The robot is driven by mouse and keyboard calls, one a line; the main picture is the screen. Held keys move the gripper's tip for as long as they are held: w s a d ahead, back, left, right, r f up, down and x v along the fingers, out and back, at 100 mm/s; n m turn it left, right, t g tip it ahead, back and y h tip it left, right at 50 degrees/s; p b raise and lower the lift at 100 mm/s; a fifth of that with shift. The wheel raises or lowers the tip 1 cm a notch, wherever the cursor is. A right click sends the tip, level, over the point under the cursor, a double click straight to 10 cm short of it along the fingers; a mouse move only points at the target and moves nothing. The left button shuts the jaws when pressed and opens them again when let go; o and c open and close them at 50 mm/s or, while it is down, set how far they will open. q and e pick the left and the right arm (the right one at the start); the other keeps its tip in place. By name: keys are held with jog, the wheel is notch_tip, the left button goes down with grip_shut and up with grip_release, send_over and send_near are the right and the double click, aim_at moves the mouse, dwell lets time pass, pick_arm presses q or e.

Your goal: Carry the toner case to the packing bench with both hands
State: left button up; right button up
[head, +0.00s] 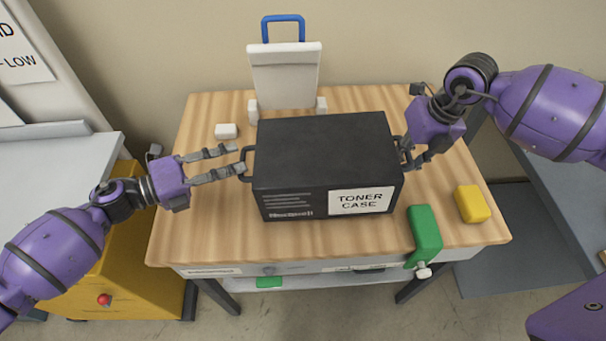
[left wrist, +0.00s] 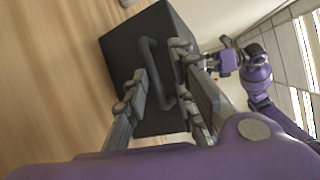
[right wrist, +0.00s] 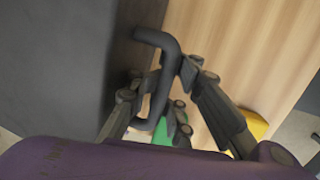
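The black toner case (head: 325,150) sits on the wooden bench top, its white label facing the front. It has a dark handle on each end. My left gripper (head: 241,161) is open at the left end. Its fingers are apart, with the left handle (left wrist: 152,70) between them in the left wrist view. My right gripper (head: 407,155) is at the right end. Its fingers lie on both sides of the right handle (right wrist: 170,62), close to it; I cannot tell whether they grip it. No packing bench can be identified for certain.
The wooden bench (head: 200,225) also holds a white stand with a blue handle (head: 284,75), a small white block (head: 226,131), a green object (head: 424,232) and a yellow block (head: 472,204). A yellow cabinet (head: 120,265) stands left, below a grey surface (head: 60,165). Another grey surface (head: 570,210) is right.

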jog(key=shift+o, duration=1.3)
jog(key=shift+a+r, duration=0.1)
jog(key=shift+r, duration=0.05)
pick_arm(q)
jog(key=shift+s+d+r, duration=0.1)
jog(key=shift+d+r, duration=0.05)
jog(key=shift+d, duration=0.05)
pick_arm(e)
jog(key=shift+a, duration=0.25)
pick_arm(q)
jog(key=v, duration=0.8)
pick_arm(e)
jog(key=v, duration=1.2)
